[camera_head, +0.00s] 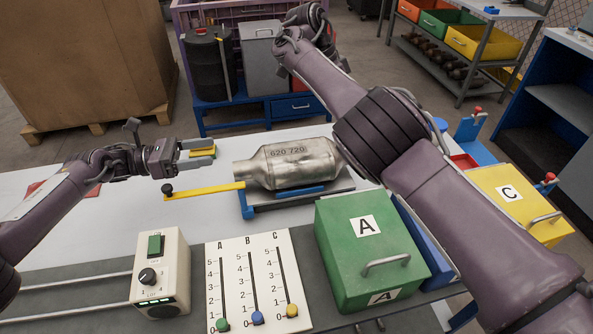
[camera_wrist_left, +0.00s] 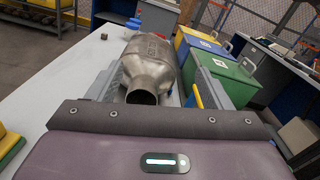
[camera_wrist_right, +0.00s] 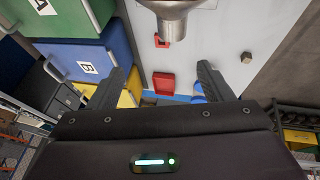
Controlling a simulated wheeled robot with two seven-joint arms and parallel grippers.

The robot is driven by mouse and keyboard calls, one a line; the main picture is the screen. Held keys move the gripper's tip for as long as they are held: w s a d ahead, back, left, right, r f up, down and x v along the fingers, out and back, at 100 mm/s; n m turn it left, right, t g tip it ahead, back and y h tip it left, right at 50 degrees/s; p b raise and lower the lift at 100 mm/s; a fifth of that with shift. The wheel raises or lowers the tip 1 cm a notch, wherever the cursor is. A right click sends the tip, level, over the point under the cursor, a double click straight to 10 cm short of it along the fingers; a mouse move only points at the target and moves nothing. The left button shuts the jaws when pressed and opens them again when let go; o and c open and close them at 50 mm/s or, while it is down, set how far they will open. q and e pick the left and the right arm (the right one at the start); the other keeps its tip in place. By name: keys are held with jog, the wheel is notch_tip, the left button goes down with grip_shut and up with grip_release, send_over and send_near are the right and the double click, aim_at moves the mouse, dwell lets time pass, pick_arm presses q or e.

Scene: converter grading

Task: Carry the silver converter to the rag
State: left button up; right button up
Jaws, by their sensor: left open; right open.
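The silver converter (camera_head: 295,163), marked 620 720, lies on its side on a low blue and black stand (camera_head: 300,199) on the table. My left gripper (camera_head: 213,150) is open, just left of the converter's narrow pipe end. In the left wrist view that converter (camera_wrist_left: 146,62) lies ahead, with its pipe mouth between the open fingers. My right gripper (camera_wrist_right: 165,72) is open and empty in its wrist view; the converter's end (camera_wrist_right: 175,12) shows at the top edge. The head view does not show that gripper. A flat red cloth, apparently the rag (camera_head: 48,187), lies at the table's left, partly behind my left arm.
A yellow bar (camera_head: 205,191) with a black knob sticks out left of the stand. A green box A (camera_head: 365,245), a slider panel (camera_head: 258,280) and a control box (camera_head: 162,270) stand in front. A yellow box C (camera_head: 515,200) is at the right. Table left of the stand is mostly clear.

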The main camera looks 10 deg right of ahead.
pick_arm(q)
jog(key=b, duration=0.7)
send_near(239, 170)
jog(key=shift+w+d+f, duration=0.95)
jog(key=shift+d, duration=0.1)
pick_arm(e)
jog(key=f, duration=0.8)
jog(key=shift+w+f, duration=0.15)
jog(key=shift+w, duration=0.2)
pick_arm(q)
jog(key=shift+r, duration=0.1)
jog(key=shift+d, duration=0.1)
jog(key=shift+d, duration=3.8)
pick_arm(e)
jog(key=shift+x, duration=3.85)
pick_arm(q)
jog(key=shift+c, duration=0.4)
pick_arm(e)
jog(key=shift+c, duration=0.4)
pick_arm(q)
grip_shut()
pick_arm(e)
grip_shut()
jog(key=shift+a, duration=0.1)
